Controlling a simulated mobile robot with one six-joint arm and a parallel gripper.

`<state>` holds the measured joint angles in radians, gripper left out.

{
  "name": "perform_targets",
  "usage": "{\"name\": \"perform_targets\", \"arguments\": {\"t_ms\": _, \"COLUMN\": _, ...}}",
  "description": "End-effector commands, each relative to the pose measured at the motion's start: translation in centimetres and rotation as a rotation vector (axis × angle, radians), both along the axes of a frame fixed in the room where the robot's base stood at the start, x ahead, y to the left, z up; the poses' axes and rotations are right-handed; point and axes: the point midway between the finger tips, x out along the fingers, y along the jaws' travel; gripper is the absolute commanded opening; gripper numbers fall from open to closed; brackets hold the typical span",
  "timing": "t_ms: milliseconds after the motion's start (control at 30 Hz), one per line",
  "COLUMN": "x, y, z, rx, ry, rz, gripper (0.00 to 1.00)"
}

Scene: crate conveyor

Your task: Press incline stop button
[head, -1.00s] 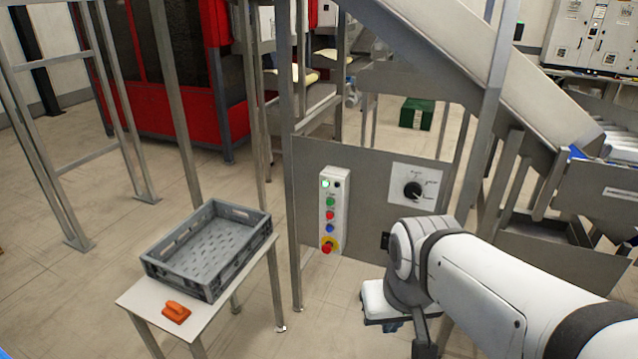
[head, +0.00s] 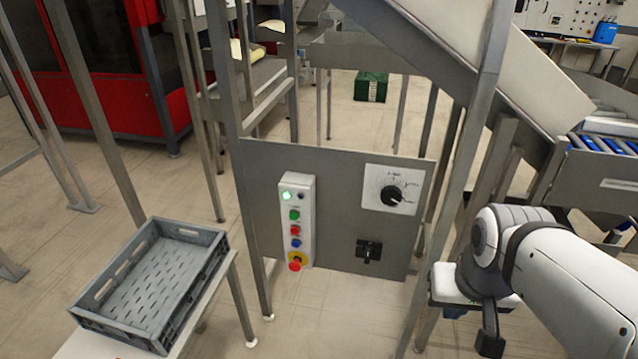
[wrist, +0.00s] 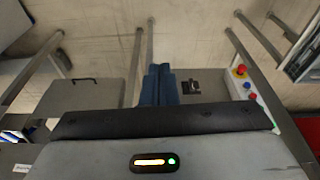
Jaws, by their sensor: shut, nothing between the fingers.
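A white button box (head: 309,222) is fixed to the left part of a grey metal panel (head: 340,226). From top to bottom it has a lit green lamp (head: 287,196) beside a dark lamp, a green button (head: 294,215), a red button (head: 295,230), a blue button (head: 296,243) and a red mushroom button on yellow (head: 296,263). The labels are too small to read. In the wrist view the box (wrist: 238,88) is at the right, upside down. My gripper (wrist: 158,72), with blue fingers, is shut and empty, left of the box and apart from it.
The panel also carries a black rotary switch (head: 392,196) and a black handle (head: 368,250). Steel legs and a sloping conveyor chute (head: 470,50) frame it. A grey crate (head: 215,243) stands on a small table at the left. The floor in front of the panel looks clear.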

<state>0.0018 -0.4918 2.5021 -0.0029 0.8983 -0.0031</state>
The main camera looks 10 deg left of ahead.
Motion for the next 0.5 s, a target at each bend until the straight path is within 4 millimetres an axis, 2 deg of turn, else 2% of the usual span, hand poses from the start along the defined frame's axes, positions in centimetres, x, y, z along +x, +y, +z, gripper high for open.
{"name": "perform_targets", "arguments": {"t_ms": 100, "x": 1.2, "y": 0.3, "z": -0.1, "rx": 0.002, "ry": -0.017, "rz": 0.002, "gripper": 0.00}}
{"name": "perform_targets", "arguments": {"t_ms": 167, "x": 2.6, "y": -0.6, "z": -0.3, "rx": 0.003, "ry": -0.039, "rz": 0.008, "gripper": 0.00}}
{"name": "perform_targets", "arguments": {"t_ms": 267, "x": 6.3, "y": 0.3, "z": -0.9, "rx": 0.012, "ry": -0.103, "rz": 0.013, "gripper": 0.00}}
{"name": "perform_targets", "arguments": {"t_ms": 333, "x": 9.6, "y": 1.6, "z": -1.6, "rx": 0.025, "ry": -0.164, "rz": 0.019, "gripper": 0.00}}
{"name": "perform_targets", "arguments": {"t_ms": 500, "x": 17.2, "y": 6.1, "z": -3.9, "rx": 0.083, "ry": -0.322, "rz": 0.037, "gripper": 0.00}}
